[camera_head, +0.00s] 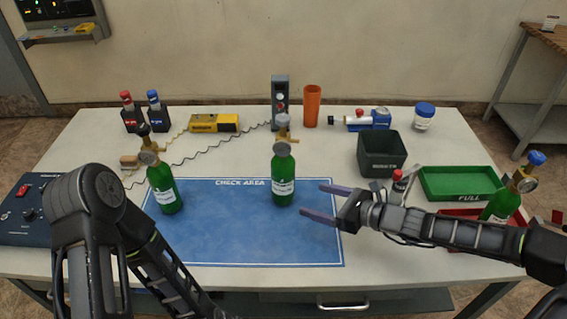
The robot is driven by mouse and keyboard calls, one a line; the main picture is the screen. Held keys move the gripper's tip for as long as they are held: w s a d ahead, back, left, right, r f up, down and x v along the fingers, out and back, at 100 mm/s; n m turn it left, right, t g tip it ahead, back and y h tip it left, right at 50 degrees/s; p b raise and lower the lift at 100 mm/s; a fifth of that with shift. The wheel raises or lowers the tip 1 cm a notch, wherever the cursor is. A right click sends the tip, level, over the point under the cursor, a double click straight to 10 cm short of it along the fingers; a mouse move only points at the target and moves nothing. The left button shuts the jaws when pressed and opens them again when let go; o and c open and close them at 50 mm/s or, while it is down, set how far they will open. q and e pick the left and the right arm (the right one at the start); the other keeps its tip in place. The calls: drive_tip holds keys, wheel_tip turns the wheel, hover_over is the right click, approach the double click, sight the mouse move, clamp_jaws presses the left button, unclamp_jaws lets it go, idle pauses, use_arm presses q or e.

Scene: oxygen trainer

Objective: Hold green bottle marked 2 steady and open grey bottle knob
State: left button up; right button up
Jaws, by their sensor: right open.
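A green bottle (283,181) with a white label stands upright in the check area, with a grey knob (282,121) on top of its brass valve. The marking on its label is too small to read. My right gripper (320,203) is open and empty, its two fingers pointing left just right of this bottle, apart from it. A second green bottle (165,190) with a dark knob stands at the mat's left edge. A third green bottle (503,205) with a blue knob is at the right. My left arm bends down out of the picture, its gripper hidden.
The blue check-area mat (237,236) is clear in front of the middle bottle. A black bin (381,152), green tray (459,183) and red-capped item (398,187) are near my right arm. A black box with a gauge (280,100) and an orange cup (312,106) stand behind.

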sight(293, 195)
drive_tip(key=shift+w+a+f+b, duration=0.4)
drive_tip(key=shift+a+b, duration=0.15)
drive_tip(key=shift+b, duration=0.1)
drive_tip(key=b+x, duration=0.4)
drive_tip(key=x, duration=0.2)
drive_tip(key=shift+w+a+f, duration=0.15)
drive_tip(key=shift+w+a, duration=0.05)
drive_tip(key=shift+a, duration=0.1)
drive_tip(key=shift+b+x, duration=0.45)
drive_tip(key=shift+x, duration=0.45)
